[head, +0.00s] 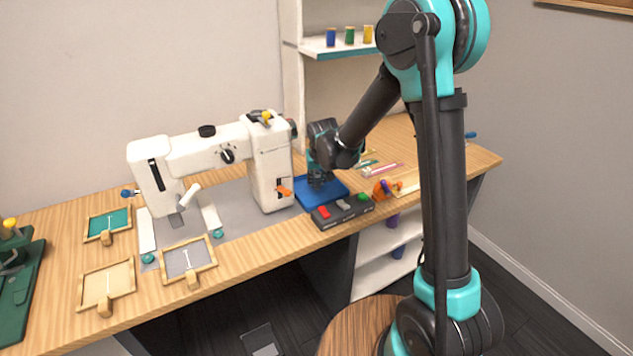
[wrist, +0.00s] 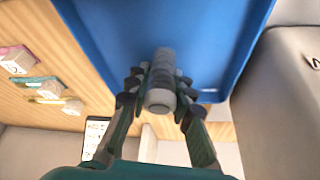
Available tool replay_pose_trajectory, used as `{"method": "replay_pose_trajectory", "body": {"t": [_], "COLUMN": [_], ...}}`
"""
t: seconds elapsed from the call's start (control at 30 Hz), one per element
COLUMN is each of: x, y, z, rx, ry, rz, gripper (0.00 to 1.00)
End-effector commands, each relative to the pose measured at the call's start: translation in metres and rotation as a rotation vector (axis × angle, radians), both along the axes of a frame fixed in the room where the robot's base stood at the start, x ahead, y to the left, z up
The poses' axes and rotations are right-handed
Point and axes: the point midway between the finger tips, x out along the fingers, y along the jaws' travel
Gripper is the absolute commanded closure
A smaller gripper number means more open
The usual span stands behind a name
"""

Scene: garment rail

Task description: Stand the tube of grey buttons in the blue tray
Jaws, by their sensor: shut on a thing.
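The blue tray (head: 312,191) lies on the wooden table to the right of the white sewing machine. It also fills the top of the wrist view (wrist: 215,40). My gripper (head: 318,182) is over the tray. In the wrist view my gripper (wrist: 160,95) is shut on the tube of grey buttons (wrist: 160,99), with one finger on each side. The tube is seen nearly end-on, over the tray's floor near one rim. I cannot tell whether its far end touches the tray. In the head view the tube is too small and dark to make out.
The sewing machine (head: 270,165) stands close to the tray's left. A dark box with coloured switches (head: 342,210) sits in front of the tray. Small tubes or sticks (head: 380,169) and an orange item (head: 382,189) lie to its right. Small wooden frames (head: 190,262) lie at the left.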

Motion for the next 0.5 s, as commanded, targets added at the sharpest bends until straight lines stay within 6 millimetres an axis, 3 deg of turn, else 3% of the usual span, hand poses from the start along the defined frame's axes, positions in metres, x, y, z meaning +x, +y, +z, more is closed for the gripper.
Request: {"method": "replay_pose_trajectory", "body": {"t": [0.4,0.43,0.5], "x": [-0.0002,-0.0002,-0.0002], "y": [-0.0001,-0.0001,-0.0002], "z": [-0.0097,-0.0092,-0.0091], "rx": [0.0,0.0,0.0], "ry": [0.0,0.0,0.0], "rz": [0.0,0.0,0.0], "gripper": [1.0,0.75,0.66]}}
